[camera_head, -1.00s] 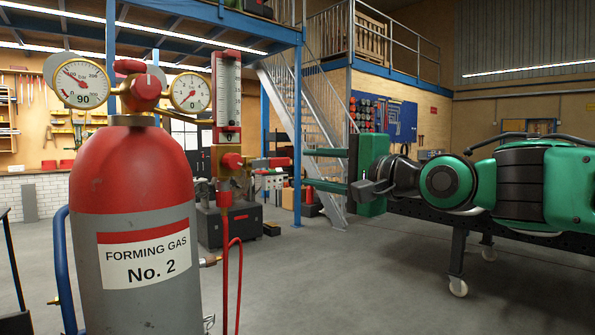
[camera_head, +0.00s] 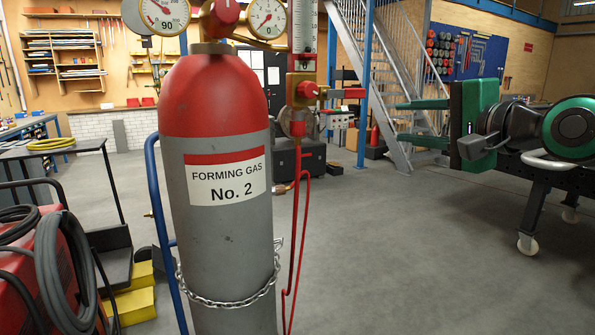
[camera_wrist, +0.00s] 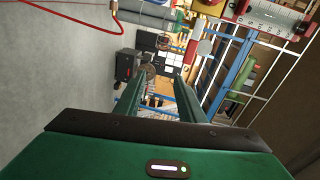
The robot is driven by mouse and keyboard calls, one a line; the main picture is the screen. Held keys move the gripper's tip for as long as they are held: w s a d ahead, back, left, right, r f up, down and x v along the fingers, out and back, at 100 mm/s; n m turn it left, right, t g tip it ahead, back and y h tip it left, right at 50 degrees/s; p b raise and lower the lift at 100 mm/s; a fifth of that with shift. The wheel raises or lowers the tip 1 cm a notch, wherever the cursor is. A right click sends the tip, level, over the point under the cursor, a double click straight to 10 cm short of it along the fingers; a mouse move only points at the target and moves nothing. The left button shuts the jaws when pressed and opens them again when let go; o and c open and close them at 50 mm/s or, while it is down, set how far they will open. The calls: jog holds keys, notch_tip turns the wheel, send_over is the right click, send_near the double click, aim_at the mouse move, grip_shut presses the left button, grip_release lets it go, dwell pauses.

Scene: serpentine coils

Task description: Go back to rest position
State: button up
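My gripper (camera_head: 398,123) is at the right in the head view, on my green arm. Its two green fingers point left, with a clear gap and nothing held between them. The wrist view also shows the two fingers (camera_wrist: 160,85) apart and empty. The grey gas cylinder with a red top, labelled "FORMING GAS No. 2" (camera_head: 228,240), stands upright left of my gripper. The red valve knob (camera_head: 308,90) and the flowmeter tube (camera_head: 304,30) beside the cylinder are apart from my fingers.
A chain (camera_head: 225,302) is around the cylinder, and a red hose (camera_head: 300,230) hangs beside it. A red machine with black cables (camera_head: 65,270) stands at lower left. A wheeled table (camera_head: 533,205) is behind my arm. Open grey floor (camera_head: 400,260) lies between the cylinder and table.

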jog(key=s+d+f+n+g+h, duration=0.1)
jog(key=s+d+f+g+h, duration=0.1)
jog(key=d+f, duration=0.35)
jog(key=s+d+f+n+g+h, duration=0.1)
jog(key=s+d+f+g, duration=0.15)
jog(key=f, duration=0.65)
jog(key=s+d+f+n+g+h, duration=0.1)
jog(key=d+f+g+h, duration=0.2)
jog(key=f, duration=0.4)
jog(key=s+d+f+n+g, duration=0.1)
jog(key=s+f+g, duration=0.3)
jog(key=s, duration=0.6)
jog(key=s+d+f+n+g, duration=0.2)
jog(key=s+d+f+g, duration=0.2)
jog(key=s+f, duration=0.5)
jog(key=shift+s+d+n+y, duration=0.3)
jog(key=shift+s, duration=0.25)
jog(key=shift+w+f, duration=0.2)
jog(key=shift+w, duration=0.45)
